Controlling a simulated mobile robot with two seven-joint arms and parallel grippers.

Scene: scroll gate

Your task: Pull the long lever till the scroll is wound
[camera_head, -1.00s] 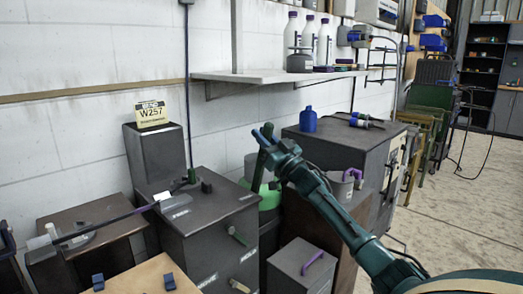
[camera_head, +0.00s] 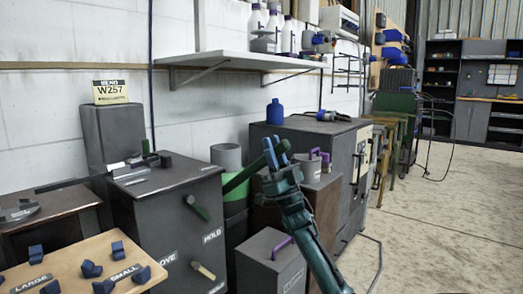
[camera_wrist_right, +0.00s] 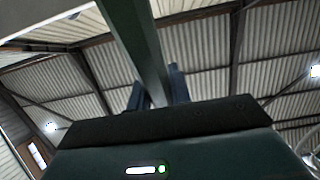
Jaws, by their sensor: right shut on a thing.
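My right gripper (camera_head: 275,154) is shut on a green bar (camera_head: 242,178), which looks like the long lever. In the right wrist view, the green bar (camera_wrist_right: 139,45) passes between my two blue fingers (camera_wrist_right: 157,92). My left gripper is not in view. I cannot make out the scroll in these views.
A dark cabinet (camera_head: 165,215) with a short green handle (camera_head: 196,207) and a pale handle (camera_head: 203,270) stands left of my right arm. A wooden board (camera_head: 75,268) with blue clips is at front left. A grey box (camera_head: 268,265) sits low beside my arm. Open floor (camera_head: 440,230) lies right.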

